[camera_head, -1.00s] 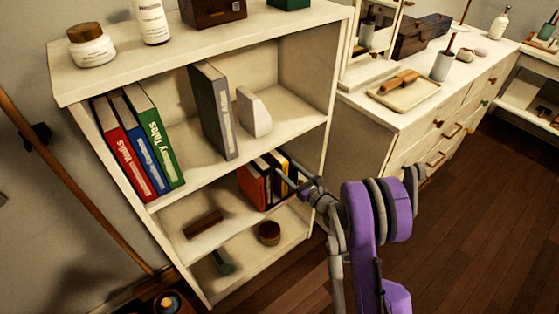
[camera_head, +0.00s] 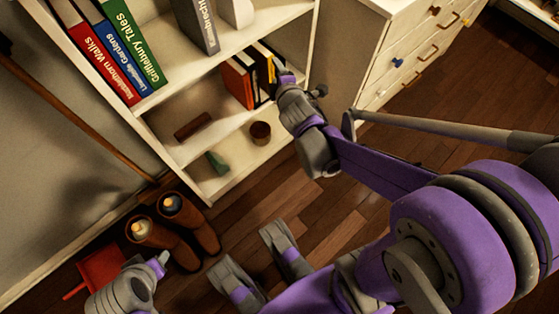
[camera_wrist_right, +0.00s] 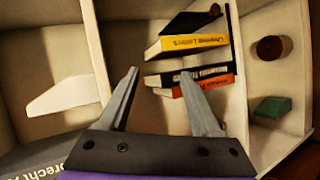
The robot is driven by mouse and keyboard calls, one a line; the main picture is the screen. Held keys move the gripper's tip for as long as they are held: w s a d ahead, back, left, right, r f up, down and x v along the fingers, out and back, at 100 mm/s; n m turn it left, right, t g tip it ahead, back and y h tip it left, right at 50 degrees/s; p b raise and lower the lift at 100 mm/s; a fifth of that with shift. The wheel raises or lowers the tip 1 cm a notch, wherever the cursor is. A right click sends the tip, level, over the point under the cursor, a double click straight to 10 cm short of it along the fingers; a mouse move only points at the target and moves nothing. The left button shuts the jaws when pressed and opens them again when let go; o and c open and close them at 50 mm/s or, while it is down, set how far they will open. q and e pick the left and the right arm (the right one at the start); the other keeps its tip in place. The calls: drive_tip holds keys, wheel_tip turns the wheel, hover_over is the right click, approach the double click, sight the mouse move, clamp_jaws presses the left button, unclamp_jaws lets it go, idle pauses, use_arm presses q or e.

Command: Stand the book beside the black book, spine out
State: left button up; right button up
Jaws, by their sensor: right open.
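My right gripper (camera_head: 284,76) is at the right end of the bookcase's middle shelf, in front of the books. In the right wrist view its two fingers (camera_wrist_right: 160,72) are apart with nothing between them. The black book (camera_wrist_right: 208,73) stands there with its lettered spine outward, against an orange book (camera_wrist_right: 170,92). A book with a yellow spine (camera_wrist_right: 187,42) stands beside the black book with a gap between, its lettering facing out. In the head view the yellow book (camera_head: 271,68) and the orange book (camera_head: 237,82) are partly visible; my wrist hides some of this area.
Red, blue and green books (camera_head: 133,45) lean on the upper shelf near a grey book (camera_head: 196,25) and a white bookend (camera_wrist_right: 62,97). A brown pot (camera_head: 260,131) and a green block (camera_head: 216,162) are lower. Boots (camera_head: 190,220) stand on the floor. A drawer unit (camera_head: 365,45) is at right.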

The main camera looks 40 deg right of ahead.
drive_tip(key=s+a+f+m+g+y, duration=0.2)
drive_tip(key=s+a+m, duration=0.4)
drive_tip(key=s, duration=0.5)
drive_tip(key=s+a+f+m+g+y, duration=0.3)
drive_tip(key=s+a+m+g, duration=0.3)
drive_tip(key=s+a, duration=0.3)
drive_tip(key=shift+s+a+f, duration=0.25)
drive_tip(key=shift+s+f, duration=0.5)
drive_tip(key=shift+s, duration=0.1)
drive_tip(key=shift+s+d, duration=0.1)
drive_tip(key=shift+d, duration=0.05)
